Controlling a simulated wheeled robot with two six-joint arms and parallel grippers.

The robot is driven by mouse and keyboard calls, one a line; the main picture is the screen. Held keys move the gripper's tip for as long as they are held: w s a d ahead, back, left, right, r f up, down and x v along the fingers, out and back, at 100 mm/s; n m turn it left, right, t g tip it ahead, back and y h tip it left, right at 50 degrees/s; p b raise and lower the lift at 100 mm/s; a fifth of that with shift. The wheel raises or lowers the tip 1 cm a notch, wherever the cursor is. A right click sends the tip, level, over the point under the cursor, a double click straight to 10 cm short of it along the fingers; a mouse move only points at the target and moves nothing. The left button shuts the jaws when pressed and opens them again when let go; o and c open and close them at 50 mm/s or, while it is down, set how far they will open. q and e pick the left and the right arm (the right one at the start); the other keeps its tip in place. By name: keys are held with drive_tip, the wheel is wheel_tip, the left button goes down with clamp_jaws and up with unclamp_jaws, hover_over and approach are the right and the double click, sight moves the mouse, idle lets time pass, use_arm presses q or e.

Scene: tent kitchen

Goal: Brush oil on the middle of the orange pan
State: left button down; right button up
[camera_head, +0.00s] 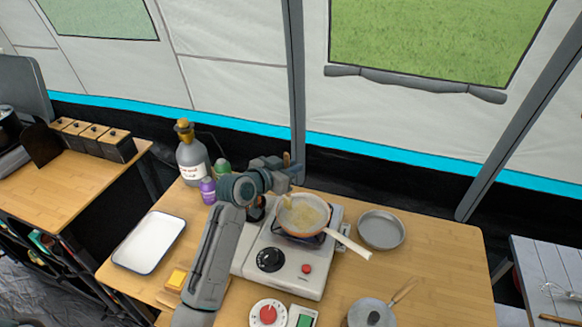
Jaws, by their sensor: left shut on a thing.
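The orange pan (312,219) sits on the burner of a white portable stove (288,268), its pale handle pointing to the lower right. A yellowish, oily-looking patch covers part of its inside. My left gripper (286,177) is above the pan's back-left rim, shut on a brush. The brush (287,159) is roughly upright; its wooden handle end shows above the gripper and its lower end seems to reach down to the left part of the pan. Whether the bristles touch the pan is too small to tell. My right gripper is not in view.
Left of my arm are an oil-type bottle (191,160), a purple bottle (208,190) and a white tray (149,241). A grey empty pan (381,230) lies right of the stove. A lidded pot (371,313) and a red-knobbed timer (268,314) are in front. The table's right side is clear.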

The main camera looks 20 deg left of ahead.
use_arm(q)
drive_tip(key=shift+f+b, duration=0.65)
drive_tip(key=shift+f, duration=0.35)
drive_tip(key=shift+s+d+p, duration=0.95)
drive_tip(key=shift+s+d, duration=0.05)
drive_tip(key=shift+d, duration=0.75)
drive_tip(key=w+a, duration=0.2)
drive_tip(key=a, duration=0.1)
drive_tip(key=shift+a+b, duration=0.25)
drive_tip(key=shift+b, duration=0.15)
wheel_tip(320, 180, up, 6)
drive_tip(key=p, duration=0.5)
drive_tip(key=shift+r, duration=0.15)
